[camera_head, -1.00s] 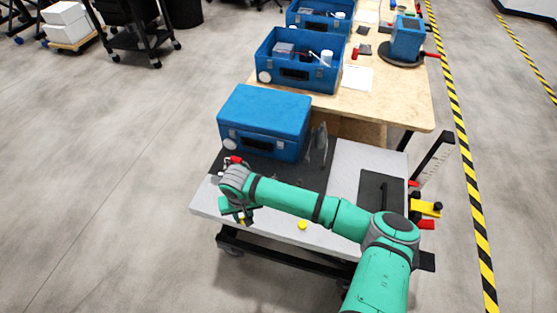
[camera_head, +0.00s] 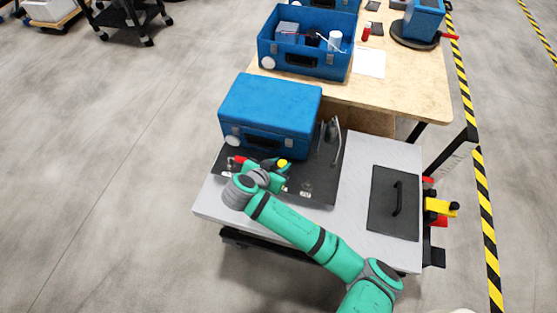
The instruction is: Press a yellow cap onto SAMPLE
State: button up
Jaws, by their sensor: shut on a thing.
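My gripper (camera_head: 277,169) is over the dark mat (camera_head: 318,184), in front of the closed blue case, with its fingers pointing toward the back right. It is shut on a small yellow cap (camera_head: 282,163) at its tip. The fingers are too small to make out well. I cannot make out SAMPLE by name; what lies under the gripper and cap is hidden. I cannot tell whether the cap touches anything below it.
The closed blue case (camera_head: 270,110) stands just behind my gripper. A red part (camera_head: 239,161) is left of it, and a grey upright stand (camera_head: 334,144) is right. A dark panel with a handle (camera_head: 394,203) lies on the cart's right. An open blue case (camera_head: 306,47) stands on the wooden table.

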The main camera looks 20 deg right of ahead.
jog(key=shift+s+a+f, duration=0.1)
jog(key=shift+a+f, duration=0.05)
jog(key=shift+f, duration=2.55)
jog(key=shift+f+n+t+y, duration=0.1)
jog(key=shift+n+t+y, duration=0.2)
jog(key=shift+f, duration=1.15)
